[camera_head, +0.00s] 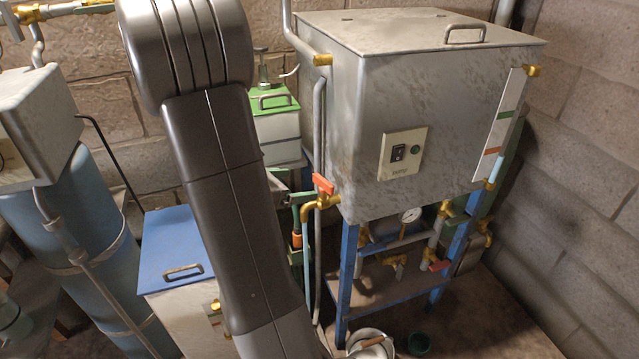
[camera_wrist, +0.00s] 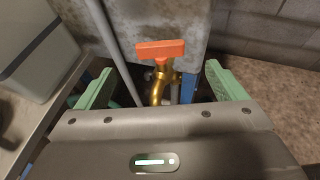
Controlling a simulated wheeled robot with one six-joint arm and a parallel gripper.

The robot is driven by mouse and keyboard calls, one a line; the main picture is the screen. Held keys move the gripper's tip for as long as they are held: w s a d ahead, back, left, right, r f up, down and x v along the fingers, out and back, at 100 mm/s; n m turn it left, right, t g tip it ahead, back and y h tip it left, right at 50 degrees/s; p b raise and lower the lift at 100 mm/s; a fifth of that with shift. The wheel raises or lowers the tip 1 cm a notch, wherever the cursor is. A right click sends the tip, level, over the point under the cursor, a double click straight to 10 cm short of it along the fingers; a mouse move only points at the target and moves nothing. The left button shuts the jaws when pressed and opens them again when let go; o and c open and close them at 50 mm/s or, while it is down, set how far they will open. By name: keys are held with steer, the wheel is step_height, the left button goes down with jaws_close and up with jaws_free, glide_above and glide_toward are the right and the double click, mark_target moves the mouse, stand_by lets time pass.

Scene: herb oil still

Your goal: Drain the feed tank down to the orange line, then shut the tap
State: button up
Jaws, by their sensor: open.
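A large grey metal tank (camera_head: 340,110) with a lid stands on a blue frame. On its right face, a white gauge strip (camera_head: 499,128) carries a green mark (camera_head: 506,114) and a lower orange mark (camera_head: 491,151). I cannot make out the liquid level. A brass tap (camera_head: 328,201) with an orange lever (camera_head: 323,184) sits at the tank's lower left corner. In the wrist view the lever (camera_wrist: 161,49) lies crosswise above the brass spout (camera_wrist: 158,92). No stream shows. My gripper (camera_wrist: 160,68) is open, its green fingers apart on either side of the tap, not touching it.
A pale pot (camera_head: 372,338) and a dark green cup (camera_head: 419,343) stand on the floor below. Pipes, a dial (camera_head: 410,215) and another red-handled valve (camera_head: 439,266) are under the tank. A blue-lidded box (camera_head: 172,245) stands left. A grey pipe (camera_wrist: 113,50) runs close left of the tap.

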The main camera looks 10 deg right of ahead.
mark_target(321, 182)
steer(key=x, duration=0.8)
steer(key=shift+w+d+f, duration=0.15)
steer(key=shift+d, duration=0.15)
steer(key=c, duration=1)
